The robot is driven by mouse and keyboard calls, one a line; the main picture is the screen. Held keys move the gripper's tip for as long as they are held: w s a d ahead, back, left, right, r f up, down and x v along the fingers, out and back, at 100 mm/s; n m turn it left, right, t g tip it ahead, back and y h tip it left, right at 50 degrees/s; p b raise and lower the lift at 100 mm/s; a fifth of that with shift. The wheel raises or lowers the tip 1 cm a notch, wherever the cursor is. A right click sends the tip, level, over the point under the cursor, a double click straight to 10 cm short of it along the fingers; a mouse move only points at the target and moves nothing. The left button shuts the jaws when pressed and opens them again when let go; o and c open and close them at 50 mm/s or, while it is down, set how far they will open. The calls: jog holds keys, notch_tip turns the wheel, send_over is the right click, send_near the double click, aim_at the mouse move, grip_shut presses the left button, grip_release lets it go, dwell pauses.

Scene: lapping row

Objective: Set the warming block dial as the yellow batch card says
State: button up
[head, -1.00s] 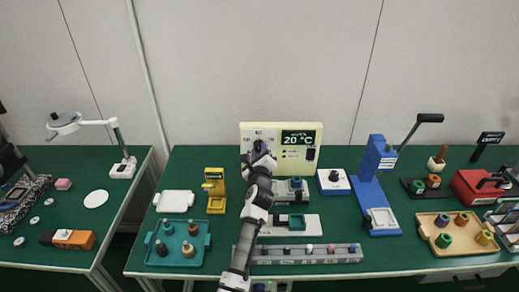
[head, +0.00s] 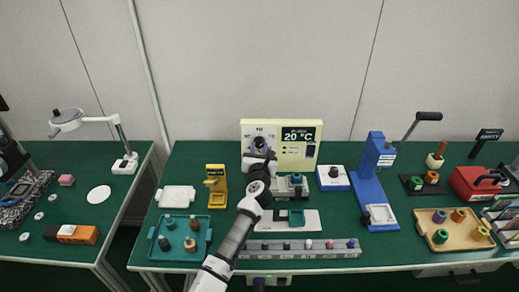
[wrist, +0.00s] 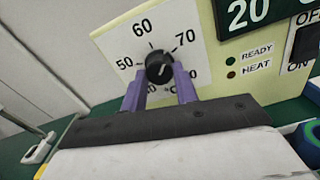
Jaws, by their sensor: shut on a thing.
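The warming block (head: 297,161) is a pale yellow panel at the back of the middle table. Its display (head: 298,135) reads 20 °C. Its black dial (wrist: 159,67) sits on a white scale where 50, 60 and 70 are readable; the lower numbers are partly hidden by my fingers. A pale mark shows on the knob, but I cannot tell exactly where it points. My gripper (wrist: 160,84), with purple fingers, is shut on the dial, one finger at each side. In the head view my gripper (head: 259,149) is in front of the scale.
READY and HEAT lamps (wrist: 231,68) and a black switch (wrist: 305,42) are right of the dial. A yellow stand (head: 216,186) is left of my arm, a blue press (head: 372,180) right. A grey rack (head: 300,250) lies along the front edge.

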jog(key=shift+m, duration=2.2)
jog(key=o, duration=1)
jog(key=shift+c, duration=0.2)
jog(key=s+b, duration=0.3)
jog(key=s, duration=1.1)
jog(key=shift+b, duration=0.4)
jog(key=shift+w, duration=0.1)
